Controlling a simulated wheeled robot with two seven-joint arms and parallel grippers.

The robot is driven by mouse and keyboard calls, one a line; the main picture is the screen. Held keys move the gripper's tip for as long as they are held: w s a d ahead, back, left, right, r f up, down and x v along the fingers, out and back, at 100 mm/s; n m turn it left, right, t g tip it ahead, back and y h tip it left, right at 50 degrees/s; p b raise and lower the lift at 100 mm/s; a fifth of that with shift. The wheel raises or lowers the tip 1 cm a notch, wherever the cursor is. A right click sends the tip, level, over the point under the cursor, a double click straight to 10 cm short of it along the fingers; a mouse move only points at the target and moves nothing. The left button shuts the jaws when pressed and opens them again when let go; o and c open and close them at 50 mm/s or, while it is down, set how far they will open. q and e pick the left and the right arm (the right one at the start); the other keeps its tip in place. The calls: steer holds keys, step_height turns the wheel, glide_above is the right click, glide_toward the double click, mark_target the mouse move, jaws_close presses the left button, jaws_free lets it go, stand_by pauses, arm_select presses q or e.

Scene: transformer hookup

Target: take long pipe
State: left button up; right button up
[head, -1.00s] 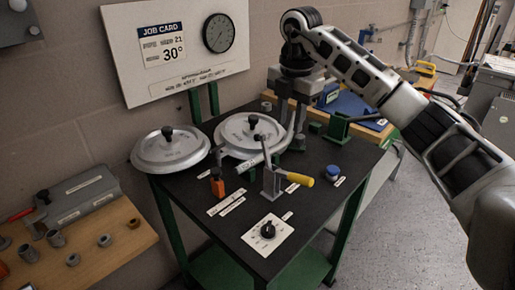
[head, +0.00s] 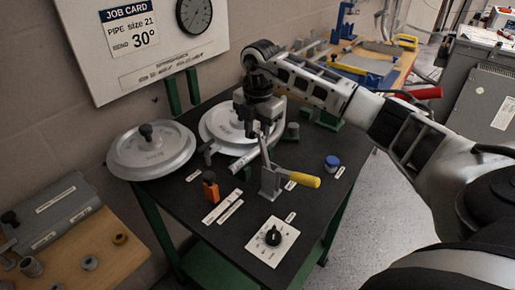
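I cannot make out a long pipe for certain. A slim grey bar (head: 266,158) runs below my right gripper (head: 260,128), along the edge of the round bender plate (head: 222,122); whether it is a pipe or a bender part is unclear. My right gripper points down over the right side of that plate. Its fingertips are small and partly merge with the grey parts behind, so its opening and any hold do not show clearly. The job card (head: 132,28) reads pipe size 21, bend 30°. My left gripper is out of view.
The black bench (head: 190,222) also holds a second round plate (head: 150,150), a yellow-handled lever (head: 305,181), an orange piece (head: 210,187), a blue button (head: 332,162) and a dial (head: 272,238). A wooden bench (head: 110,262) with small fittings is at lower left.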

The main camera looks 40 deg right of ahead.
mark_target(255, 148)
steer(key=shift+w+f+p, duration=0.15)
steer(key=shift+f+p, duration=0.5)
steer(key=shift+f, duration=2.1)
jaws_close()
